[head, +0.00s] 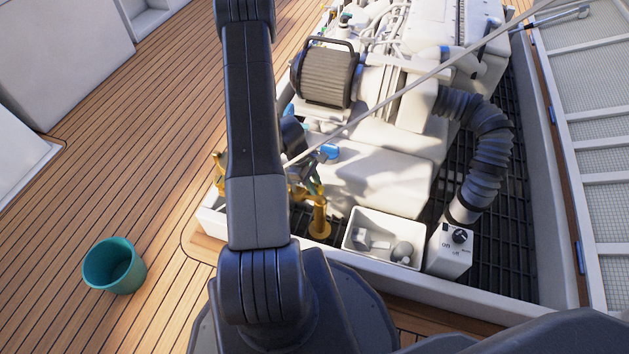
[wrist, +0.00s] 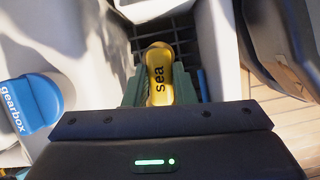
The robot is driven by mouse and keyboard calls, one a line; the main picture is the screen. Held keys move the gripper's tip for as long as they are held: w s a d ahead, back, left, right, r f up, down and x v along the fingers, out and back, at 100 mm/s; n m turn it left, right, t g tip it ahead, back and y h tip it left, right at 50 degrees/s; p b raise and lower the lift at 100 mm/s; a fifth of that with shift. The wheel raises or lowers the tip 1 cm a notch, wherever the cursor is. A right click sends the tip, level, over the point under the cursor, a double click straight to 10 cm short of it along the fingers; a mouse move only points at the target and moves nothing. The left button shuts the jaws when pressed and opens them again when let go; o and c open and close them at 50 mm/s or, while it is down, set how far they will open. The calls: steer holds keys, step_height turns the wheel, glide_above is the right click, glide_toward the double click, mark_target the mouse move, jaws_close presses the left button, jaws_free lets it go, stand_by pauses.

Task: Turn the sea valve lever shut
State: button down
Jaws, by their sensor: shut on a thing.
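The sea valve lever (wrist: 158,62) is a yellow handle with "sea" printed along it, in the middle of the wrist view. My gripper (wrist: 160,88) is shut on it, with a green finger on each side of the handle. The valve body below the lever is hidden in this view. In the head view my arm covers most of the work spot. Brass-yellow fittings (head: 320,217) show to the right of my arm there, and I cannot tell which one carries the sea lever.
A blue "gearbox" cap (wrist: 30,104) is left of my gripper. The white engine (head: 385,180) fills the hatch. A white bin (head: 352,252) and a switch box (head: 449,250) stand at the near edge. A thin rod (head: 440,70) crosses above. A teal bucket (head: 114,267) stands on deck.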

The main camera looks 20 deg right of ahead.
steer(key=a+m+y+p, duration=0.1)
steer(key=a+m+y, duration=0.5)
steer(key=m, duration=1)
steer(key=shift+s+a+m, duration=0.25)
steer(key=shift+a+m, duration=0.15)
steer(key=shift+a, duration=0.15)
steer(key=c, duration=1.2)
jaws_free()
steer(key=p+v, duration=0.4)
steer(key=v, duration=0.9)
steer(key=shift+w+d+r, duration=0.15)
steer(key=shift+w+r, duration=0.15)
